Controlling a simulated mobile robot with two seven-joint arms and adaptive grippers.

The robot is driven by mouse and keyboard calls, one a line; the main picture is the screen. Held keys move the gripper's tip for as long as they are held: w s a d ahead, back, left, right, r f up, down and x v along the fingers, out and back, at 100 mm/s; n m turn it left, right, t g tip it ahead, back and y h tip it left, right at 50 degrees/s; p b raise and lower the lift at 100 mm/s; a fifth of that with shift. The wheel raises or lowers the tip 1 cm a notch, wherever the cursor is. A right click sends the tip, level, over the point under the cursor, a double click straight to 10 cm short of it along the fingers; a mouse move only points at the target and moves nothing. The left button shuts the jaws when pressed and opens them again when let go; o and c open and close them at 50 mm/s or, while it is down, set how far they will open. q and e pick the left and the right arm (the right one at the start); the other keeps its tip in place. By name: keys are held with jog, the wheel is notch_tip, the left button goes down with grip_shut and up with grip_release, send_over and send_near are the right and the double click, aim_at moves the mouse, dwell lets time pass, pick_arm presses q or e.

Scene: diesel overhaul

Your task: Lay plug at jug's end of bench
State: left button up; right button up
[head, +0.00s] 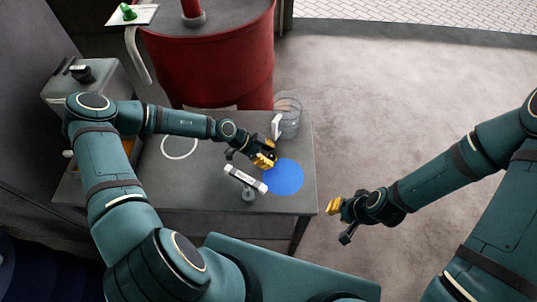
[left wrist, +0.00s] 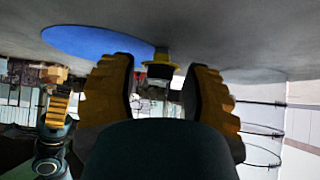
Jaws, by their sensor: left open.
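My left gripper (head: 264,158) is low over the bench (head: 215,187), between the blue disc (head: 284,176) and the clear ringed jug (head: 287,115). In the left wrist view its two yellow-padded fingers (left wrist: 160,95) are apart. A small yellow and black piece, apparently the plug (left wrist: 160,66), shows between and beyond them by the blue disc's edge (left wrist: 95,40). I cannot tell whether the fingers touch it. In the head view the gripper hides it. The jug also shows in the left wrist view (left wrist: 265,120). My right gripper (head: 336,207) is off the bench's right side; its opening is unclear.
A white bar-shaped device (head: 245,179) on a small stand is by the bench's front edge. A white ring (head: 180,147) lies at left. The floor at right is clear.

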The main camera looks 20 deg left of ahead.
pick_arm(q)
jog(key=v, duration=1.2)
